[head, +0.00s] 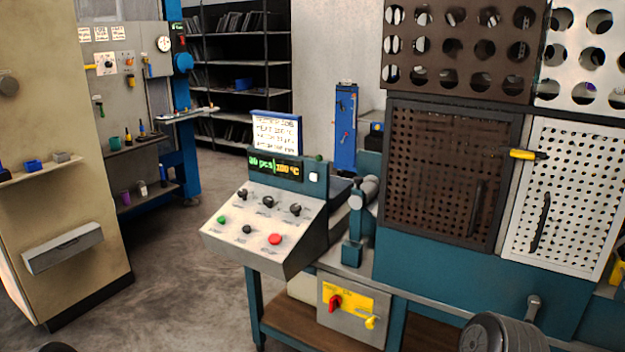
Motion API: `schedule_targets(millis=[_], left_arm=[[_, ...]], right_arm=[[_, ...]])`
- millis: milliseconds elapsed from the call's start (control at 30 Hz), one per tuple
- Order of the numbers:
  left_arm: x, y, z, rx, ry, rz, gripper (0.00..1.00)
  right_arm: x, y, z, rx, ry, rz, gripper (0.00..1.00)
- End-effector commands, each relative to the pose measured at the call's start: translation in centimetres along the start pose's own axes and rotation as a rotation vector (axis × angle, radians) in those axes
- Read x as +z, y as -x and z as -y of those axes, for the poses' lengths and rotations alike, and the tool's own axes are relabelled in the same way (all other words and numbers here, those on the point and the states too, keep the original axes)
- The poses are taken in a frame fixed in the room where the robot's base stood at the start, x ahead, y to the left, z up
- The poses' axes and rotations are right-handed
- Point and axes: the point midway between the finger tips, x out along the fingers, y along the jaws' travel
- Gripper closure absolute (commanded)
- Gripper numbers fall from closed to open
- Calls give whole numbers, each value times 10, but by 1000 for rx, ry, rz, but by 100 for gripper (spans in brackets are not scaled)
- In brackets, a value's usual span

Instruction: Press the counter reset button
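A sloped grey control console (260,258) stands near the middle of the head view. Its face has a green button (221,219), a small black button (247,229), a large red button (275,239) and a row of black knobs (268,201). A green-lit display (275,167) above reads about "30 pcs" and "100 °C". A pale square button (314,177) sits just right of the display. The labels are too small to read, so I cannot tell which button is the counter reset.
A teal machine (450,270) with perforated dark and white doors (565,190) stands right of the console. A yellow panel with a red switch (335,303) is below. A beige cabinet (60,150) stands left. Open floor (180,270) lies between cabinet and console.

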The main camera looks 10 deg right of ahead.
Motion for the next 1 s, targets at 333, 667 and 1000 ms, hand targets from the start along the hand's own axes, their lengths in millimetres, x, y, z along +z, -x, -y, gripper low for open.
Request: schedule_targets(millis=[333,667,1000], left_arm=[[0,0,0,0,0,0,64],[0,0,0,0,0,0,64],[0,0,0,0,0,0,64]], right_arm=[[0,0,0,0,0,0,99],[0,0,0,0,0,0,100],[0,0,0,0,0,0,100]])
